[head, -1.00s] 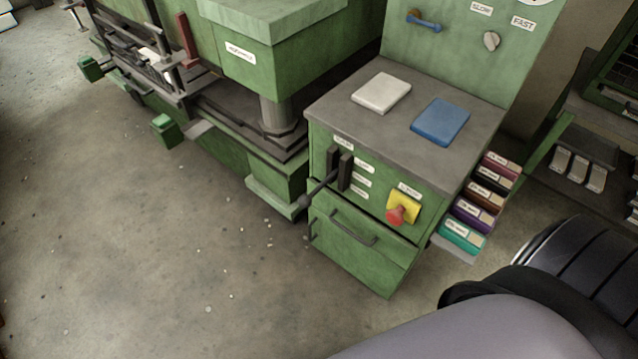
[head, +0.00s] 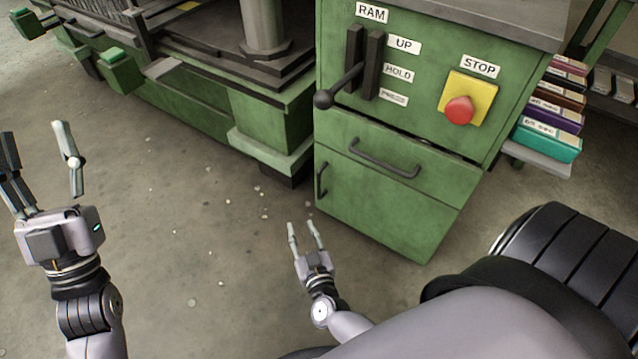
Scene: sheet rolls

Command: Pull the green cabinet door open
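The green cabinet door (head: 385,212) is the lower front panel of the machine's control cabinet, and it looks closed. Its small dark vertical handle (head: 321,180) is near the door's left edge. My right gripper (head: 302,224) is open and empty, in front of the cabinet and below the handle in the picture, apart from it. My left gripper (head: 32,130) is open and empty at the far left, over the floor and well away from the door.
Above the door is a drawer (head: 440,178) with a dark bar handle. Higher up are a ram lever (head: 340,85) with a black knob and a red stop button (head: 460,110). Colored binders (head: 545,140) sit at the right.

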